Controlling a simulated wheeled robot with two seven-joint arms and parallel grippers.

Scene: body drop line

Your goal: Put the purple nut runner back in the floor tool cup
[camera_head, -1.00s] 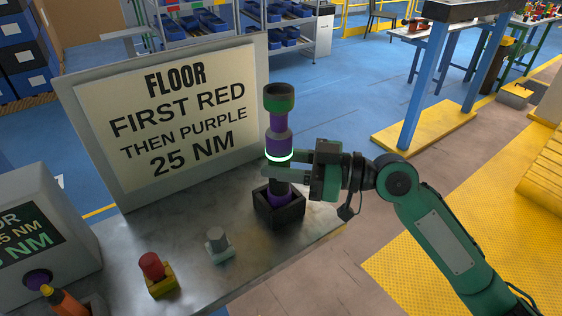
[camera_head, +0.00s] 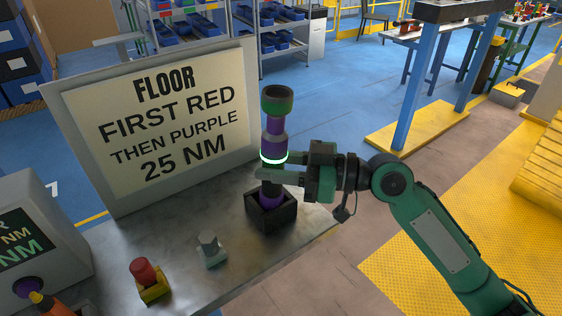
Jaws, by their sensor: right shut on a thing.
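The purple nut runner (camera_head: 273,137) stands upright, with a green and black top end, a glowing pale ring and a dark lower part. My right gripper (camera_head: 270,176) comes in from the right and is shut on the nut runner below the ring. The black square floor tool cup (camera_head: 271,219) sits on the metal bench at its right end. The nut runner's lower end is inside the cup; its very tip is hidden by the cup walls. My left gripper is not in view.
A red-topped piece on a yellow block (camera_head: 147,278), a grey piece (camera_head: 211,249) and a grey display box (camera_head: 35,238) stand left of the cup. An orange tool (camera_head: 50,303) is at the lower left.

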